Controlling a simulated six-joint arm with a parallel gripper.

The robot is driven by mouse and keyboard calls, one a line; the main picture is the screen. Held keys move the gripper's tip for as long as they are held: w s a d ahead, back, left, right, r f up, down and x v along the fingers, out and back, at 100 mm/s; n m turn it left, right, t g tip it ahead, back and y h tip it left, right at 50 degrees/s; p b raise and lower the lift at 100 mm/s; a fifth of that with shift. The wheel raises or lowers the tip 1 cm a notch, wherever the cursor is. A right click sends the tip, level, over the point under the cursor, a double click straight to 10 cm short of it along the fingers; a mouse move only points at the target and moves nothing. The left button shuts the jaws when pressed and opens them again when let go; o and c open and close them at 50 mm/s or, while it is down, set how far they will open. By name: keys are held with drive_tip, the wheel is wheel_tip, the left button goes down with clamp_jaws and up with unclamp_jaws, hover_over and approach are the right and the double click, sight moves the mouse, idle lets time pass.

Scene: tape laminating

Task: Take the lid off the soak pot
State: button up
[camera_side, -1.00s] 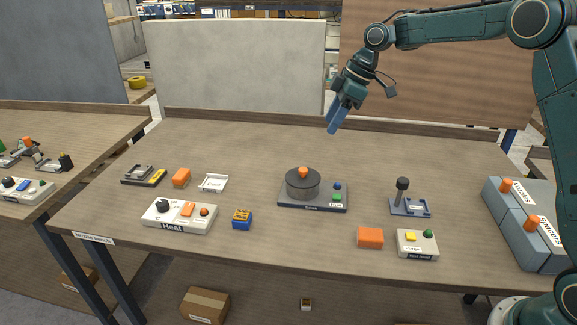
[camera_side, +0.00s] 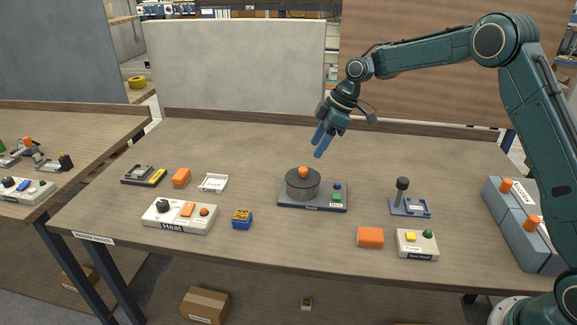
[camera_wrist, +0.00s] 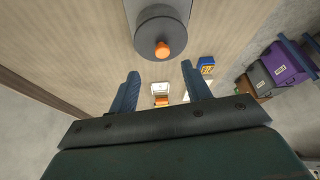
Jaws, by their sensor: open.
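The soak pot (camera_side: 302,189) is a dark grey round pot on a flat dark base (camera_side: 322,208) with a blue and a green button. Its lid (camera_side: 296,178) is on, with an orange knob (camera_side: 303,172) on top. In the wrist view the lid (camera_wrist: 163,22) is at the top centre, and the knob (camera_wrist: 162,49) lies beyond the fingertips. My gripper (camera_side: 320,142) is open and empty, tilted, above and slightly behind the pot, not touching it. Both blue fingers also show in the wrist view (camera_wrist: 160,70).
A white Heat box (camera_side: 180,217) and a blue-and-yellow block (camera_side: 242,219) stand front left of the pot. An orange block (camera_side: 370,238), a white button box (camera_side: 417,244) and a dark-handled tool (camera_side: 402,192) stand right. Grey bins (camera_side: 524,232) are at far right. The back of the table is clear.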

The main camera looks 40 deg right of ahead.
sight(303, 169)
drive_tip(key=shift+x, duration=1.35)
drive_tip(key=shift+x, duration=2.6)
drive_tip(key=shift+s+a, duration=0.1)
drive_tip(key=shift+a, duration=0.05)
clamp_jaws()
drive_tip(key=shift+r, duration=0.2)
wheel_tip(303, 169, up, 20)
drive_tip(key=shift+f, duration=0.2)
